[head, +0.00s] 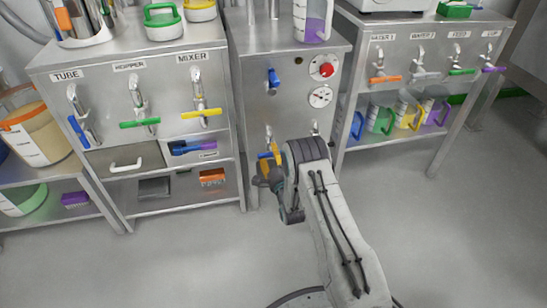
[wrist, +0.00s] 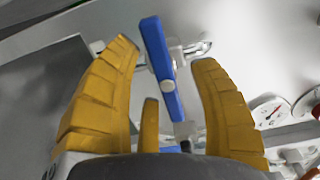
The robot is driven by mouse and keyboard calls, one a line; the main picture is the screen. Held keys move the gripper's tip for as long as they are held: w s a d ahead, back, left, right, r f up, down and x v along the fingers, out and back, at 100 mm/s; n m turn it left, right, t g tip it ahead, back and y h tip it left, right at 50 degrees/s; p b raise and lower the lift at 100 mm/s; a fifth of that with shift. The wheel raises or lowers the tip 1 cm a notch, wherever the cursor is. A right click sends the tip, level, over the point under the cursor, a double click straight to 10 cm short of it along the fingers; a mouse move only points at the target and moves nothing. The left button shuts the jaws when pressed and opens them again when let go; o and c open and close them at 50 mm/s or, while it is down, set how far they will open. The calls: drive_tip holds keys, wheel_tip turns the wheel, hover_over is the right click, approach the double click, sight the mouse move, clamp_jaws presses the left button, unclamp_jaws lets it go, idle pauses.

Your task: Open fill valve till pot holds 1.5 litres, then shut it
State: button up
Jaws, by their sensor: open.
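A blue lever valve (head: 272,78) is on the front of the middle steel cabinet (head: 255,105). No label marks a fill valve there. In the wrist view, a blue lever (wrist: 160,66) on a metal stem shows between my yellow fingers, tilted, with a gap on both sides. My gripper (wrist: 167,54) is open and empty. In the head view my gripper (head: 270,156) is low in front of the cabinet, below the blue lever, partly hidden by my arm. A clear jug with purple liquid (head: 313,28) stands on the cabinet top. I cannot tell which vessel is the pot.
A red knob (head: 326,70) and a dial gauge (head: 320,97) sit right of the lever. Left are taps labelled TUBE, HOPPER and MIXER (head: 200,103). On the right, a row of taps (head: 422,68) stands above several jugs (head: 408,112). The floor in front is clear.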

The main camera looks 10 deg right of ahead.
drive_tip(key=shift+w, duration=0.1)
clamp_jaws()
idle(0.7)
